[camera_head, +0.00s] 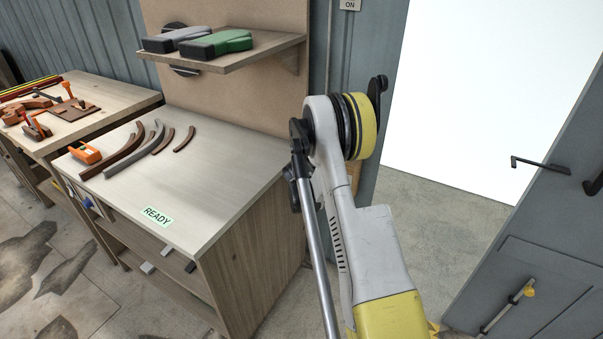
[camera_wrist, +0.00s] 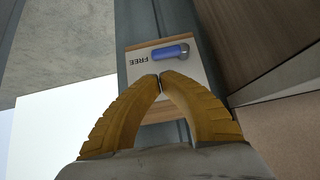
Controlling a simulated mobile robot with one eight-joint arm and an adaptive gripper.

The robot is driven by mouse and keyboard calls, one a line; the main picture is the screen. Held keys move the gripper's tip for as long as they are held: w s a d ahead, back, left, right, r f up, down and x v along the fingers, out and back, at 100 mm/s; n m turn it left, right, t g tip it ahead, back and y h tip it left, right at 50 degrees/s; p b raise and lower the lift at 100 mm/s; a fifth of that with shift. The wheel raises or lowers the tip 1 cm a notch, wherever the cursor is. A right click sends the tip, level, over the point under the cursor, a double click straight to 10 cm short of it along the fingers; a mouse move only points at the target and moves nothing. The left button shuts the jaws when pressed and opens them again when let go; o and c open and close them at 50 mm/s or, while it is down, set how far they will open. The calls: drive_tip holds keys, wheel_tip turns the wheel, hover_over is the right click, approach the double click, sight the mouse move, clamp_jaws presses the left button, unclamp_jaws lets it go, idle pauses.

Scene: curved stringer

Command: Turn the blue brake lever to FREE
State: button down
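The blue brake lever (camera_wrist: 168,53) shows in the wrist view on a pale plate (camera_wrist: 197,72). Its round grey end is at the right, and its blue handle points left. The word FREE (camera_wrist: 140,60) is printed upside down on the plate, just left of and below the handle's tip. My gripper (camera_wrist: 160,78) has two yellow fingers whose tips meet just below the lever in the picture. Nothing shows between the tips, and I cannot tell if they touch the plate. In the head view my arm fills the middle, and neither gripper nor lever can be made out.
A pale workbench (camera_head: 225,175) marked READY carries several curved strips and an orange tool (camera_head: 86,153). A shelf (camera_head: 250,48) above holds grey and green tools. A grey post (camera_head: 375,30) stands behind my arm. A bright opening (camera_head: 480,90) and grey cabinet (camera_head: 530,250) are at right.

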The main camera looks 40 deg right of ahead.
drive_tip(key=shift+r, duration=0.15)
drive_tip(key=s+a+r+n+t+y, duration=0.1)
drive_tip(key=s+a+r+n+y, duration=0.2)
drive_tip(key=a+r, duration=0.8)
drive_tip(key=s+a+r+n+t+y, duration=0.1)
drive_tip(key=s+a+r+n, duration=0.3)
drive_tip(key=a+r, duration=0.8)
drive_tip(key=s+a+r+n+t+y, duration=0.1)
drive_tip(key=s+a+n+y, duration=0.3)
drive_tip(key=s+a, duration=1.3)
drive_tip(key=s+n, duration=0.2)
drive_tip(key=s, duration=0.2)
drive_tip(key=shift+a+r+n, duration=0.3)
drive_tip(key=shift+a+r, duration=0.05)
drive_tip(key=shift+r, duration=0.05)
